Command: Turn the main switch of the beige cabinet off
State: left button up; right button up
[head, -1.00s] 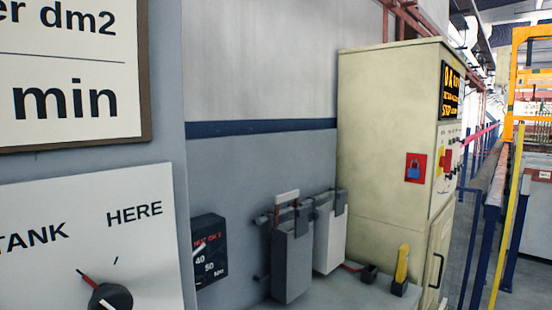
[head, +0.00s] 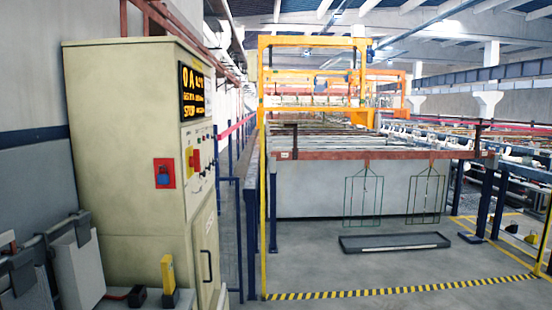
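The beige cabinet (head: 120,130) stands at the left in the head view, its narrow control face turned to the right. A red and yellow switch (head: 194,160) sits on that face below the black display (head: 192,92); its exact handle position is too small to tell. Small buttons and knobs (head: 209,165) lie beside it. A blue padlock (head: 163,175) is on a red plate on the cabinet's broad side. Neither of my grippers is in view.
A grey bin (head: 78,268) hangs from a rail at the lower left. A yellow-handled tool (head: 168,275) stands before the cabinet. Open floor (head: 300,275) lies to the right, with a black tray (head: 394,243) and a yellow-black floor stripe (head: 400,287). Racks (head: 363,195) hang beyond.

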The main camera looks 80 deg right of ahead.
aim_at(194, 161)
jog(key=z, duration=1.75)
jog(key=k+l, duration=0.05)
